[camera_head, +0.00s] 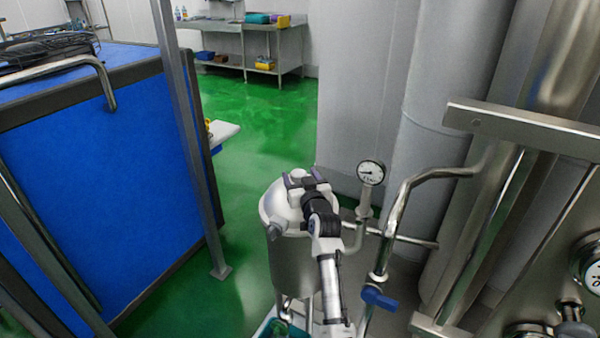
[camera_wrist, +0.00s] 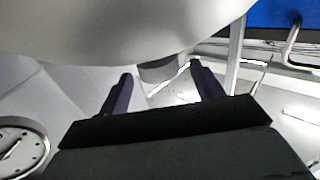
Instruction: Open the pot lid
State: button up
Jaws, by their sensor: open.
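The metal pot (camera_head: 293,262) stands upright on legs at the lower middle of the head view. Its domed lid (camera_head: 272,206) sits down on the rim, partly hidden by my arm. In the wrist view the lid (camera_wrist: 110,30) fills the top as a large smooth grey curve. My gripper (camera_head: 302,178) is over the far upper side of the lid. It is open, with two dark purple fingers apart. In the wrist view a small grey block (camera_wrist: 162,70) at the lid's edge shows between the fingers (camera_wrist: 163,80). I cannot tell whether they touch it.
A pressure gauge (camera_head: 370,173) stands close right of the pot, and shows in the wrist view (camera_wrist: 18,148). A bent steel pipe (camera_head: 398,205) and blue valve handle (camera_head: 379,298) are also right. A blue-sided unit (camera_head: 110,180) stands left; green floor (camera_head: 262,120) is clear behind.

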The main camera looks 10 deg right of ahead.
jog(key=shift+w, duration=0.3)
jog(key=shift+c, duration=0.5)
jog(key=c, duration=1.3)
jog(key=shift+d+r, duration=0.1)
jog(key=shift+r, duration=0.05)
